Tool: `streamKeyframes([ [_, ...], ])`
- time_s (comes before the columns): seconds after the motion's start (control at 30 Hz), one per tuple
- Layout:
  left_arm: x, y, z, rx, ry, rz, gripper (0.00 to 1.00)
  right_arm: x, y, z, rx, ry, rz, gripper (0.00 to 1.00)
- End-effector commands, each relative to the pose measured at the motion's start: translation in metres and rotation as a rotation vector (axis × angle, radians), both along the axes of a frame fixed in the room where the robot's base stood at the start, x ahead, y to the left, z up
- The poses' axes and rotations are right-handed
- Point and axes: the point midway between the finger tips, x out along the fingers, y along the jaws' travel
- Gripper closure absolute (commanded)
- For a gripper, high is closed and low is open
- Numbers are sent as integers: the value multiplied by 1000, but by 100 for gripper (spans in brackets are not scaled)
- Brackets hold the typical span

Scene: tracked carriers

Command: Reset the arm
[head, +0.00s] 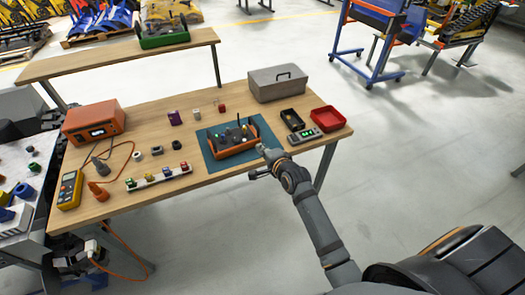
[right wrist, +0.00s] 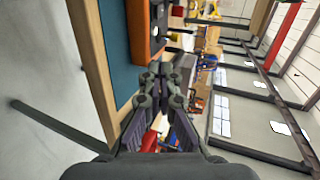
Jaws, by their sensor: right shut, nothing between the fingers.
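My right arm reaches up from the lower right in the head view, and its gripper (head: 262,163) is at the front edge of the wooden workbench (head: 120,205). It sits just right of and in front of an orange tray (head: 237,152) on a teal mat (head: 213,167). In the right wrist view the right gripper (right wrist: 163,75) has its fingers together with nothing between them. The teal mat (right wrist: 120,45) and the orange tray (right wrist: 140,30) show beside it there, with the picture turned sideways.
An orange power unit (head: 95,121), a yellow multimeter (head: 69,189) and a white strip (head: 158,175) lie left. Floor right of the bench is clear.

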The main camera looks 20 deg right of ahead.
Motion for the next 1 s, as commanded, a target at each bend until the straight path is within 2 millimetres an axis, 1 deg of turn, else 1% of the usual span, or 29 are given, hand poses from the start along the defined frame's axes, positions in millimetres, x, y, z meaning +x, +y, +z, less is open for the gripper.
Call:
streamKeyframes([
  [0.03, 3, 0, 0, 0, -4, 0, 100, -3, 0, 0, 0, 0, 0, 100],
  [0.1, 1, 0, 0, 0, -1, 0, 100, -5, 0, 0, 1, 0, 0, 100],
  [0.33, -18, 0, -2, 0, 27, 1, 100, -5, 0, 0, 0, 0, 0, 100],
  [0.57, -18, 0, -2, 0, 27, 1, 100, -5, -1, 0, 0, 0, 0, 100],
  [0.63, -18, 0, -2, 0, 27, 1, 100, -6, -1, -8, -15, 11, 4, 100],
  [0.67, -18, 0, -2, 0, 27, 1, 100, -7, -2, -16, -30, 24, 7, 100],
  [0.73, -17, 0, -2, 0, 26, 1, 100, -14, -5, -49, -97, 72, 26, 100],
  [0.77, -17, 0, -2, 0, 25, 1, 100, -20, -7, -68, -138, 100, 41, 100],
  [0.8, -16, 0, -2, 0, 25, 1, 100, -29, -11, -99, -202, 147, 65, 100],
  [0.87, -16, 0, -2, 0, 23, 1, 100, -49, -17, -148, -310, 220, 115, 100],
  [0.9, -15, 0, -2, 0, 22, 1, 100, -66, -21, -180, -381, 271, 155, 100],
  [0.97, -14, 0, -2, 0, 21, 1, 100, -94, -27, -226, -484, 345, 222, 100],
  [1.0, -14, 0, -2, 0, 21, 1, 100, -115, -31, -255, -550, 391, 272, 100],
])
